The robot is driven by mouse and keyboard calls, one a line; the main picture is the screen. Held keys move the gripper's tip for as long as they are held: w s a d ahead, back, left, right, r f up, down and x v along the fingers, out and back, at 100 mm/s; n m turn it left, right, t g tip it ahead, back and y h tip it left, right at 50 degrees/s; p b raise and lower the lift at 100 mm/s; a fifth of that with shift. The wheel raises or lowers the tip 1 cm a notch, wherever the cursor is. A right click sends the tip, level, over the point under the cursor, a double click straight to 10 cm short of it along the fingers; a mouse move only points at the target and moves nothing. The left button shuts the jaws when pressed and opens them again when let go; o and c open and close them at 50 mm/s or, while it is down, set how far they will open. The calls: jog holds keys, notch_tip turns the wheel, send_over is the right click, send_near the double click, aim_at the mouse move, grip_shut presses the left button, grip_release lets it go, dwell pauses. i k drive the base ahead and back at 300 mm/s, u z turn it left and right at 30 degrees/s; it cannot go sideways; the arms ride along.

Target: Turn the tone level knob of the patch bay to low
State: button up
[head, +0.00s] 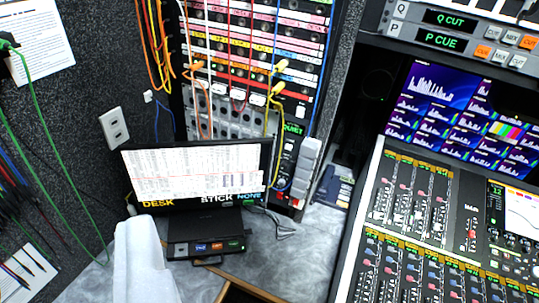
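The patch bay (252,57) stands upright at the top middle, with rows of pink, white and red label strips and several patch cords. At its lower right is a narrow dark control strip (288,150) carrying the word QUIET in green. Small round controls show low on this strip, but they are too small to tell which is the tone level knob or where it points. The monitor (195,172) hides the bottom left of the patch bay. I cannot make out my gripper's fingers, and nothing is seen touching the strip.
A small button box (206,247) sits below the monitor on the grey desk (295,262). A pale block (307,165) stands right beside the control strip. A mixing console (420,215) fills the right. Green cables (45,125) hang at left. A white shape rises at bottom left.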

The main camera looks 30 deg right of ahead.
aim_at(285, 165)
jog(key=z, duration=0.3)
jog(key=i, duration=0.85)
jog(key=z, duration=0.55)
